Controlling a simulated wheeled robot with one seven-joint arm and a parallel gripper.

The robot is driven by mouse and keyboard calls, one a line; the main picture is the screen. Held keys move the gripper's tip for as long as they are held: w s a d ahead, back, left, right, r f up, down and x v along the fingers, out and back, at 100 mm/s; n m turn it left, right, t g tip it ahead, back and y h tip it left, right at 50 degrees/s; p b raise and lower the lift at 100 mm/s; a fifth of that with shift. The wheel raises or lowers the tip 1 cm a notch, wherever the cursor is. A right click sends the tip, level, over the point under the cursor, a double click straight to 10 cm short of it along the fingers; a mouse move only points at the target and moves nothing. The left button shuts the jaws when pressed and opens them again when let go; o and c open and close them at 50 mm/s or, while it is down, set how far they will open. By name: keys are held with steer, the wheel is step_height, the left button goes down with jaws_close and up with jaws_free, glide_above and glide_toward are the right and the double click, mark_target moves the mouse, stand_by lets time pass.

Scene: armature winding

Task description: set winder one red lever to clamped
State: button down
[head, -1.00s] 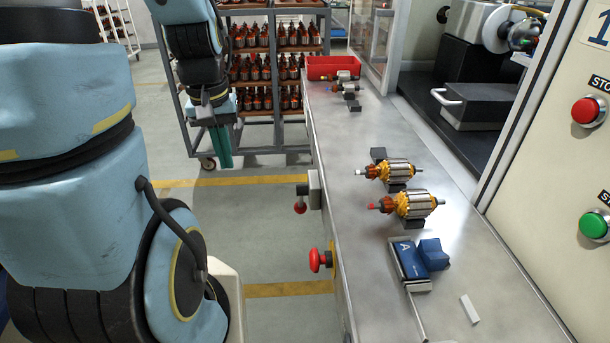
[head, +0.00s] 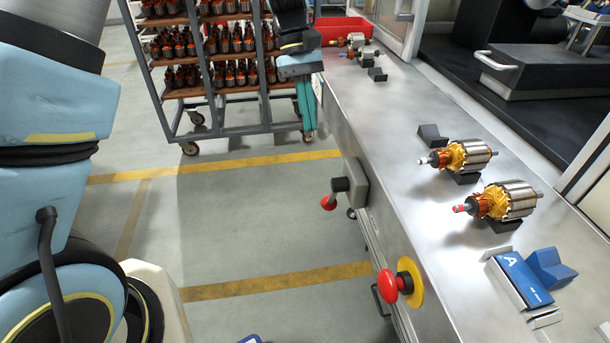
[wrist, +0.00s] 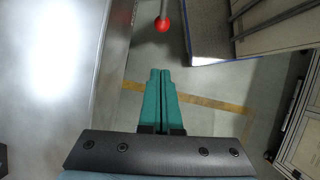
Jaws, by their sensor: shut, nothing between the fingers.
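The red lever (head: 329,202) is a red ball knob on a short rod from a dark grey block on the bench's left side. The knob hangs low, left of and below the block. In the wrist view the red knob (wrist: 162,24) and its rod show at the top, beyond the fingertips. My gripper (head: 308,135) has teal fingers pointing down, beside the bench's left edge and farther back than the lever. In the wrist view my gripper (wrist: 160,72) has its fingers together and empty, apart from the knob.
A red emergency button (head: 390,286) on a yellow disc sticks out of the bench side nearer to me. A rack of armatures (head: 222,125) stands behind.

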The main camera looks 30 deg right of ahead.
stand_by(0.3)
steer(key=p, duration=0.3)
glide_toward(327, 209)
steer(key=w+d+f, duration=0.2)
steer(key=w+f, duration=0.2)
steer(key=shift+s+a+f+p, duration=0.15)
steer(key=shift+s+f+p, duration=0.25)
steer(key=shift+s, duration=0.5)
steer(key=shift+s+a+f+p, duration=0.2)
steer(key=shift+s+f, duration=0.25)
steer(key=shift+s, duration=0.45)
steer(key=shift+s+f+g, duration=0.2)
steer(key=shift+f+g, duration=0.15)
steer(key=shift+g, duration=0.05)
steer(key=s+f+g+y, duration=0.1)
steer(key=g, duration=0.1)
steer(key=s+a+f+g+b, duration=0.1)
steer(key=s+g, duration=0.1)
steer(key=shift+a+f+y, duration=0.1)
steer(key=shift+f+y, duration=0.2)
steer(key=shift+y, duration=0.1)
steer(key=g, duration=0.1)
steer(key=s+g+b, duration=0.1)
steer(key=s+a+g+y, duration=0.1)
steer(key=shift+s+f+n+b, duration=0.15)
steer(key=shift+f+n+b, duration=0.15)
steer(key=shift+f+b, duration=0.1)
steer(key=shift+s+a+g+y+b, duration=0.3)
steer(key=shift+s+g+b, duration=0.2)
steer(key=shift+s+g, duration=0.45)
